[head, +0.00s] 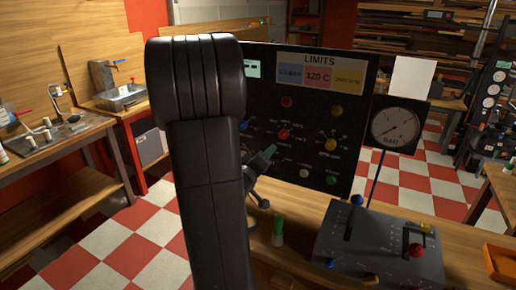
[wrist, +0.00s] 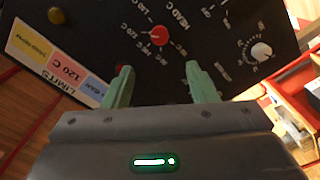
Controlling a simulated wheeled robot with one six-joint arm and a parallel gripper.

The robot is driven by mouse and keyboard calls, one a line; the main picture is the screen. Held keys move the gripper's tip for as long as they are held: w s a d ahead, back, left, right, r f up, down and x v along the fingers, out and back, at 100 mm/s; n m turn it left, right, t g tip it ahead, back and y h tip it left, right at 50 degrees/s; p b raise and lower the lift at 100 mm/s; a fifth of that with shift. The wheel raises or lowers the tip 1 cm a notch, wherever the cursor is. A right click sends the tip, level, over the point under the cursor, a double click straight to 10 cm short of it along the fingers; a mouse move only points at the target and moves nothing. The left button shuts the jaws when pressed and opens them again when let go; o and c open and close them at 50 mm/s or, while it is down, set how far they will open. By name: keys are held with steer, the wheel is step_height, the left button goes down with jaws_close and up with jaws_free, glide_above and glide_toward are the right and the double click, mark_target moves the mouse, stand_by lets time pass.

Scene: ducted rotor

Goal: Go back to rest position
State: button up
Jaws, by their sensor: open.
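My gripper (head: 264,158) shows in the head view as green fingers in front of the black control panel (head: 345,100), partly hidden behind my own dark arm. In the wrist view the two green fingers of my gripper (wrist: 160,72) stand apart with nothing held between them. The panel (wrist: 200,60) appears turned over there, with a red knob (wrist: 158,36) beyond the fingertips and a white knob (wrist: 262,50) to the right. I cannot tell the exact gap between fingertips and panel.
A grey box with levers (head: 375,245) and a small green-capped bottle (head: 278,232) stand on the wooden bench below the panel. A round BAR gauge (head: 396,126) is right of the panel. An orange tray (head: 500,262) lies at far right. Checkered floor (head: 130,240) shows at left.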

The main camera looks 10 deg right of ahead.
mark_target(283, 136)
steer(key=p+x, duration=0.2)
steer(key=x, duration=1.1)
steer(key=shift+p, duration=0.4)
steer(key=shift+w+d, duration=0.3)
